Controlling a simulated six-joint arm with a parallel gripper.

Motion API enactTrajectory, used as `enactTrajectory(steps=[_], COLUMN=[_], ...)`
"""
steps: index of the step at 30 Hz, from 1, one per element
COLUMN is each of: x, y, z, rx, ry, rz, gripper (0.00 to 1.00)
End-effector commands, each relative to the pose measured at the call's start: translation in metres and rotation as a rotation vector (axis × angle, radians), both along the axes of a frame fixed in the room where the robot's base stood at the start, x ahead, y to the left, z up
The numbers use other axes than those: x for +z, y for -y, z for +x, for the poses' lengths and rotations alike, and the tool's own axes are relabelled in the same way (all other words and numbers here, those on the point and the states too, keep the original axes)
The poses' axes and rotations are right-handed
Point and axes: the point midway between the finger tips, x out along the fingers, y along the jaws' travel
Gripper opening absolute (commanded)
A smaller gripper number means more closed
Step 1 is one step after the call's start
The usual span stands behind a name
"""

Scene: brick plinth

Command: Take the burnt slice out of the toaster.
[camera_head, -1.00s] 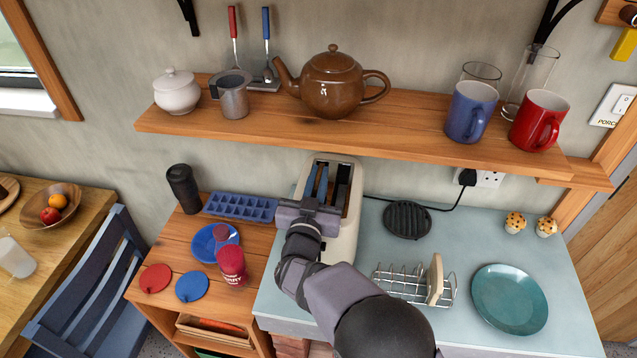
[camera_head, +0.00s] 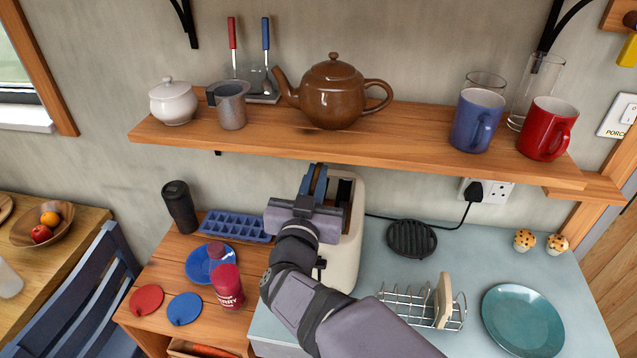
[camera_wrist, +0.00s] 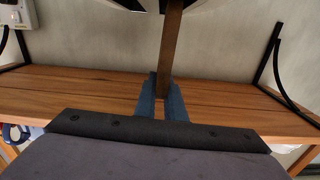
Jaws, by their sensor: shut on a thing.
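The cream toaster (camera_head: 345,265) stands on the counter under the shelf, with one dark slot showing at its upper right. My gripper (camera_head: 315,180) is over its left side and hides part of its top. In the wrist view its blue fingers (camera_wrist: 162,98) are shut on a thin brown slice (camera_wrist: 171,50), seen edge-on and upright. The slice's far end runs up to pale and dark shapes at the top edge, so I cannot tell whether it is clear of the toaster.
The wooden shelf (camera_head: 400,140) runs close above the toaster, bearing a brown teapot (camera_head: 333,92) and mugs. Right of the toaster are a dark round trivet (camera_head: 411,239), a wire rack (camera_head: 405,305) with a pale slice (camera_head: 443,300), and a teal plate (camera_head: 522,320).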

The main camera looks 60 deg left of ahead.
Motion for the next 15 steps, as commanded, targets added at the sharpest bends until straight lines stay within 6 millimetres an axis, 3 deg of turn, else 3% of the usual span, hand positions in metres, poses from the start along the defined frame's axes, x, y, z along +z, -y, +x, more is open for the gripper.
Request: enactTrajectory(steps=[15], x=[-0.001], y=[0.065], z=[-0.067], rx=[0.004], ry=[0.001], rz=[0.004], gripper=[0.00])
